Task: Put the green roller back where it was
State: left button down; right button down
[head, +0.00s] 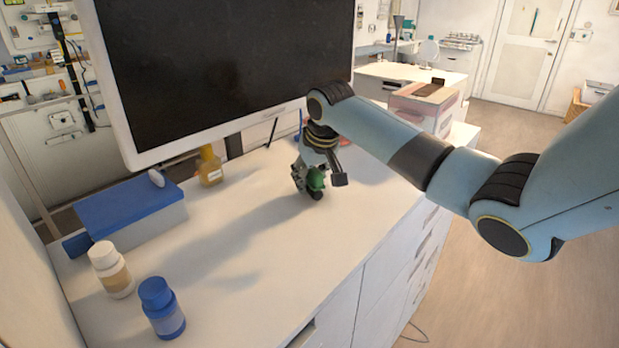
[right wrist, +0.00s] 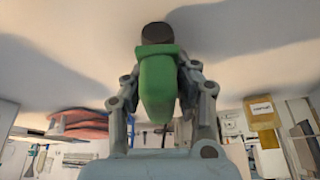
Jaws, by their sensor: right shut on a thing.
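The green roller (right wrist: 158,85) shows in the right wrist view as a green body with a dark rounded end (right wrist: 157,34). My right gripper (right wrist: 160,70) is shut on it, with one finger at each side. In the head view the green roller (head: 316,180) is small and partly covered by my right gripper (head: 312,184). It is at or just above the white chest top (head: 240,250); I cannot tell whether it touches. My left gripper is not in view.
A large monitor (head: 225,65) stands behind. A yellow bottle (head: 209,167), a blue-lidded box (head: 130,212), a white bottle (head: 111,270) and a blue bottle (head: 162,308) stand to the left. The front middle of the top is clear.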

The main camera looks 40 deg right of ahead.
jog(key=c, duration=1)
grip_release()
jog(key=shift+f, duration=0.1)
jog(key=shift+c, duration=0.2)
jog(key=v, duration=1.2)
